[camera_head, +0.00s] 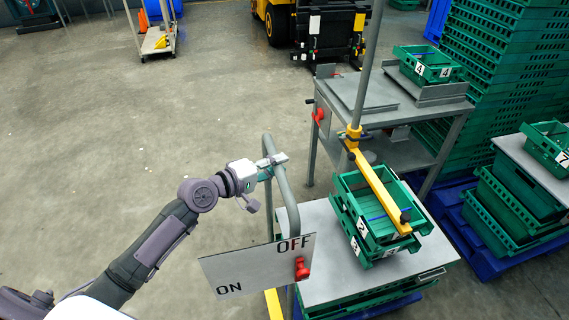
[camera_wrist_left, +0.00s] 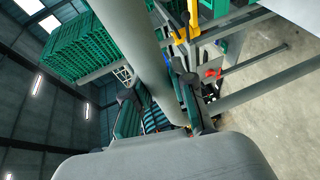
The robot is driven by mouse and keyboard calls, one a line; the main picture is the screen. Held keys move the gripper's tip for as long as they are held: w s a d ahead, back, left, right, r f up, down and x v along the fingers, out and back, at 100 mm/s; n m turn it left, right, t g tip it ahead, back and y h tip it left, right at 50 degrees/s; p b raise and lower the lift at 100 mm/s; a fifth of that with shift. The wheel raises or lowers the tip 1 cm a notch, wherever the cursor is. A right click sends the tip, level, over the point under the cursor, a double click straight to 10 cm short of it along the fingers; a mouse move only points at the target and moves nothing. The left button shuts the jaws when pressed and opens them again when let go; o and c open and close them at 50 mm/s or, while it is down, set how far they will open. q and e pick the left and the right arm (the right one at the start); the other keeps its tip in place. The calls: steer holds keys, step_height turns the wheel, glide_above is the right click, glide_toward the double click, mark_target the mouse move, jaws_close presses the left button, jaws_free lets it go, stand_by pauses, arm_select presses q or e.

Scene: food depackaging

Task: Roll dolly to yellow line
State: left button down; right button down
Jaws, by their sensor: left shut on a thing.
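The dolly's grey tubular handle (camera_head: 281,190) rises at the left of a grey flat top (camera_head: 325,265). Stacked green crates (camera_head: 352,205) with number labels sit on that top. My left gripper (camera_head: 272,163) is shut on the upper part of the handle. In the left wrist view a thick grey bar (camera_wrist_left: 143,45) runs between the fingers of the gripper (camera_wrist_left: 160,108). A short yellow strip (camera_head: 273,303) shows low beside the handle; I cannot tell whether it is the yellow line. The dolly's wheels are hidden. My right gripper is not in view.
An ON/OFF sign (camera_head: 245,275) with a red lever (camera_head: 301,268) stands before the dolly. A yellow arm (camera_head: 378,188) on a pole hangs over the crates. A metal table (camera_head: 400,120) and crate stacks (camera_head: 500,60) stand right and behind. Open concrete floor (camera_head: 130,130) lies left.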

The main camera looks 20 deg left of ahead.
arm_select(q)
steer(key=shift+s+a+f, duration=0.1)
steer(key=shift+s+a, duration=0.15)
steer(key=shift+a, duration=0.05)
steer(key=shift+a, duration=0.1)
steer(key=c, duration=0.9)
jaws_free()
steer(key=shift+c, duration=0.2)
steer(key=shift+s+a, duration=0.1)
steer(key=shift+s, duration=0.05)
steer(key=v, duration=1.2)
